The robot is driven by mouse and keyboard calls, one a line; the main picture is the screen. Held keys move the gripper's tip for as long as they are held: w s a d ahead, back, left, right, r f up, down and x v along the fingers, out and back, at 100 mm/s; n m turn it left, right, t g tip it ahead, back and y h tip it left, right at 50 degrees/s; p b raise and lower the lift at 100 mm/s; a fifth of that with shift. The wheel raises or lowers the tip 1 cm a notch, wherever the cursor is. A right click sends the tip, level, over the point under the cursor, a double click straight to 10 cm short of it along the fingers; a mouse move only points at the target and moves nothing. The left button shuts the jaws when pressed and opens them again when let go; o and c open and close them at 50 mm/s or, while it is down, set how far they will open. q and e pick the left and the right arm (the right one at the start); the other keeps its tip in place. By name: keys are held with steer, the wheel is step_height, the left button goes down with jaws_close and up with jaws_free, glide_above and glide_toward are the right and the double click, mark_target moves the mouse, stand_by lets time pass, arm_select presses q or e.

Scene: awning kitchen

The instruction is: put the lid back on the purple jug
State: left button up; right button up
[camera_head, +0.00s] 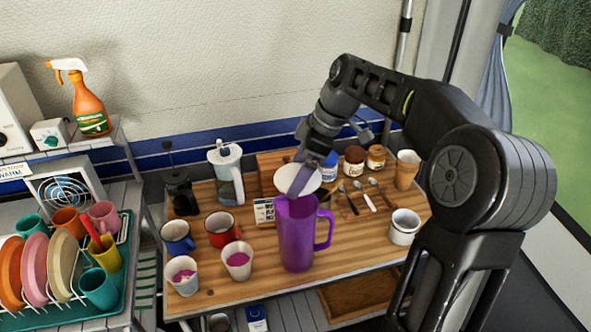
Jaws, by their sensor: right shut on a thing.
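The purple jug (297,236) stands upright on the wooden table, with its handle to the right. A white round lid (286,178) is at the jug's top in the picture, a little toward the back. My right gripper (299,183) is shut on the lid, and its fingers cover part of it. The jug's rim is partly hidden behind the fingers and lid. I cannot tell whether the lid touches the rim. My left gripper is not in view.
Two cups with pink contents (237,262) and red (222,231) and blue mugs stand left of the jug. A white mug (404,227) is at the right. Jars (354,160) and spoons lie behind. A dish rack (70,300) is at far left.

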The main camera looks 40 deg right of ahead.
steer(key=shift+w+d+f, duration=0.1)
steer(key=shift+f, duration=0.1)
step_height(320, 180, down, 6)
steer(key=b, duration=0.4)
steer(key=shift+f+b, duration=0.15)
steer(key=shift+b, duration=0.25)
stand_by(1.6)
steer(key=shift+f+b, duration=0.1)
steer(key=shift+b, duration=0.45)
stand_by(0.6)
stand_by(0.4)
steer(key=o, duration=1.1)
